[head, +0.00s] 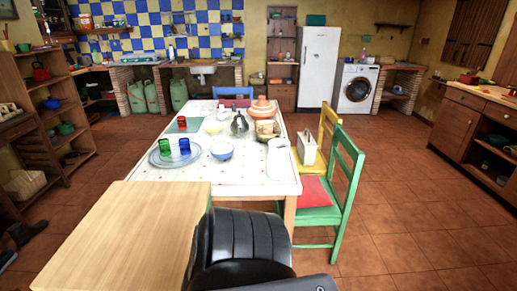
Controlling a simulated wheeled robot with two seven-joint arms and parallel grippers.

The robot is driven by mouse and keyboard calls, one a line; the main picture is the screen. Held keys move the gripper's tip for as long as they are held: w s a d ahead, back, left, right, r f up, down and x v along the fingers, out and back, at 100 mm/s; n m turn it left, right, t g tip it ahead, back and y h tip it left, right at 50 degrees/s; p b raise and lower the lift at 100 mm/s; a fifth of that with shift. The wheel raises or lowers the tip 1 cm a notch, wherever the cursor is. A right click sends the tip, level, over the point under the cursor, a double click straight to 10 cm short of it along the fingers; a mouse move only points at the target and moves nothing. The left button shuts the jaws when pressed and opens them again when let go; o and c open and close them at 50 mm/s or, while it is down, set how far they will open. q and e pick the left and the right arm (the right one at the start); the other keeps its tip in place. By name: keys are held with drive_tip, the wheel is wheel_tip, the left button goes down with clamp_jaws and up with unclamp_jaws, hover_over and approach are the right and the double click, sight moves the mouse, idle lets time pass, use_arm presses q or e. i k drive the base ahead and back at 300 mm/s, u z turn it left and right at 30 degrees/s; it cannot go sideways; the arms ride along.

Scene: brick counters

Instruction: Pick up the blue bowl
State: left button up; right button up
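A blue bowl (222,151) stands upright on the white dining table (215,177), near the middle of its near half. It is to the right of a glass plate (158,157) that carries a blue cup (185,146) and a green cup (165,147). Another blue bowl-like item (51,103) is on the left shelf, small in view. Neither of my grippers shows in the head view.
A light wooden surface (120,235) adjoins the table at front left. Behind the bowl are a dark teapot (239,124), a basket (267,131) and an orange pot (263,108). Green (341,190) and yellow (326,135) chairs line the right side. Floor farther right is clear.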

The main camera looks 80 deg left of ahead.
sight(221, 151)
drive_tip(key=i, duration=1)
drive_tip(key=u, duration=1.95)
drive_tip(key=i, duration=1.9)
drive_tip(key=u, duration=1.2)
